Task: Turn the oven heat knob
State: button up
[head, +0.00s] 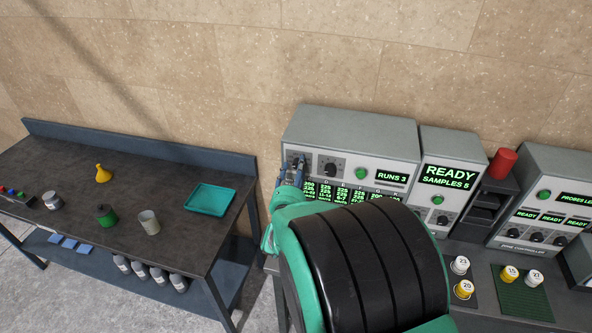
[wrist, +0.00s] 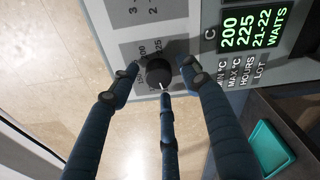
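The black round knob (wrist: 158,76) sits on the grey panel with printed marks, including 200 and 225, around it. My gripper (wrist: 160,72) has its three dark blue fingers spread around the knob, one at each side and one below. A small gap seems to show between the side fingertips and the knob; contact is unclear. In the head view my gripper (head: 292,172) is at the left end of the grey console (head: 350,128), and my arm hides much of its lower front. A second knob (head: 330,170) is to its right.
Green readouts (wrist: 245,35) are on the panel right of the knob. A sample console (head: 450,150), a red cylinder (head: 502,163) and small jars (head: 460,265) are further right. A dark bench (head: 60,165) with a teal tray (head: 209,199) stands at left.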

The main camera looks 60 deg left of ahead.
jog(key=c, duration=1)
